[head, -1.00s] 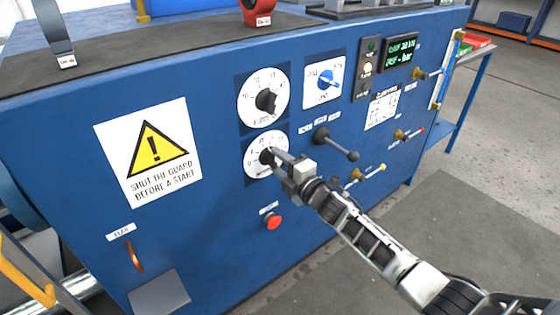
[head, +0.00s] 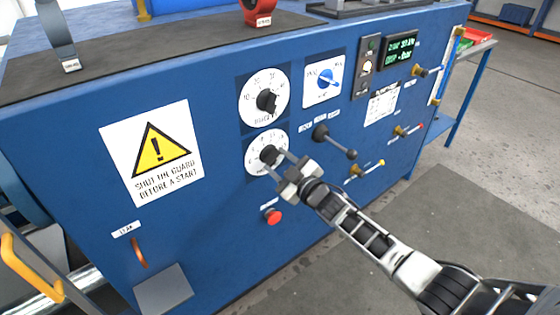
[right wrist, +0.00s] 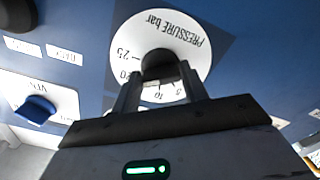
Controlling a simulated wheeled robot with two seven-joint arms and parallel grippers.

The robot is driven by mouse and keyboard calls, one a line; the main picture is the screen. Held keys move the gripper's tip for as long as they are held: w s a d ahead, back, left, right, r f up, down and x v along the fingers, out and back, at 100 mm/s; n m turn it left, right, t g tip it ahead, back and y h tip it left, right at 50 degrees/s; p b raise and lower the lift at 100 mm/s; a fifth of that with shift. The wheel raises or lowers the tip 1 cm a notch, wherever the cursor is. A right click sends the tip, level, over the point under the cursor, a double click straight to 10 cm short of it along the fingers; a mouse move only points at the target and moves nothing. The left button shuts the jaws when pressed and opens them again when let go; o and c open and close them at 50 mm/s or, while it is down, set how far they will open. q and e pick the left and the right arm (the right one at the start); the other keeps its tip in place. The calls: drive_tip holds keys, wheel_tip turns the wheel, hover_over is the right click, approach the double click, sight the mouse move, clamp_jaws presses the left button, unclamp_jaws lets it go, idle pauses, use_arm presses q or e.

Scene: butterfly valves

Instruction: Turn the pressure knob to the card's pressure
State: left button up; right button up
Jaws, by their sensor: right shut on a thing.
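The black pressure knob (head: 268,154) sits on the lower white dial (head: 254,143) of the blue panel. In the right wrist view the dial (right wrist: 185,38) appears upside down, reads PRESSURE bar, and shows marks such as 25, 10 and 5. My right gripper (head: 274,163) is shut on the knob, one finger on each side; the knob also shows in the right wrist view (right wrist: 158,62). The fingers hide part of the scale, and I cannot tell the exact setting. A white card (head: 382,105) is on the panel to the right, its print too small to read. My left gripper is out of view.
A similar black knob on a dial (head: 267,101) is just above, with a blue selector (head: 326,78) beside it. A lever (head: 337,142) sticks out to the right and a red button (head: 272,216) is below. A green-lettered display (head: 400,51) is at upper right.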

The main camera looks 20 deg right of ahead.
drive_tip(key=m, duration=0.6)
drive_tip(key=shift+s+a+f+m, duration=0.1)
drive_tip(key=shift+a+f+m, duration=0.05)
drive_tip(key=shift+m, duration=0.15)
idle(0.5)
drive_tip(key=o, duration=1)
drive_tip(key=p+v, duration=0.2)
drive_tip(key=v, duration=1.4)
